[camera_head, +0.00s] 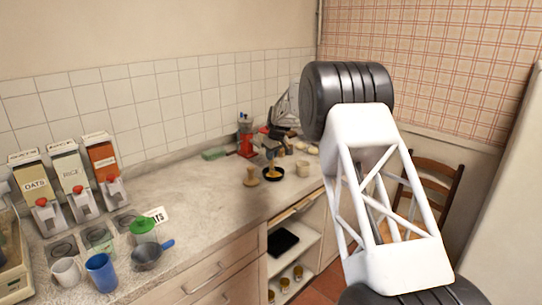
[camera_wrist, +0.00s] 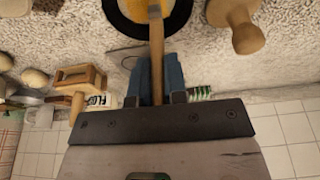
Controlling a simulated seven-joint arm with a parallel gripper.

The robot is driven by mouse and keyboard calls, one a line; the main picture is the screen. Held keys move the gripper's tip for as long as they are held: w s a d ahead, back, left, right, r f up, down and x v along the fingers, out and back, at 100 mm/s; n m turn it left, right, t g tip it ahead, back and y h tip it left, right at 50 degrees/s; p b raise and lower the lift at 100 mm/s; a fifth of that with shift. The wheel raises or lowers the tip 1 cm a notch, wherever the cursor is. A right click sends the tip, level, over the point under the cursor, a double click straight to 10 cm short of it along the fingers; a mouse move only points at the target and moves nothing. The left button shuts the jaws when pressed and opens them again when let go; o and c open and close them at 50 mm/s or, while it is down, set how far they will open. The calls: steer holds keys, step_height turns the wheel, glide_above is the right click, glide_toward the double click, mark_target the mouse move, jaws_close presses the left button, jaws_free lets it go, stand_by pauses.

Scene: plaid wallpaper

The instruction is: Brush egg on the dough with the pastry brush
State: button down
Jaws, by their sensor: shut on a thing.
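My gripper (camera_wrist: 157,92) is shut on the wooden handle of the pastry brush (camera_wrist: 155,35) in the wrist view. The handle runs from between the fingers up to a black bowl (camera_wrist: 112,14) with yellow egg (camera_wrist: 132,8) in it. The brush's far end is cut off by the picture edge, so I cannot tell if it touches the egg. The black bowl also shows on the counter in the head view (camera_head: 273,178). Pale rounded lumps (camera_wrist: 34,79), perhaps dough, lie at the left of the wrist view.
The counter's middle (camera_head: 205,190) is clear.

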steer(key=shift+w+d, duration=0.75)
steer(key=shift+d, duration=0.1)
steer(key=shift+r, duration=0.15)
step_height(320, 180, up, 7)
stand_by(1.0)
stand_by(0.5)
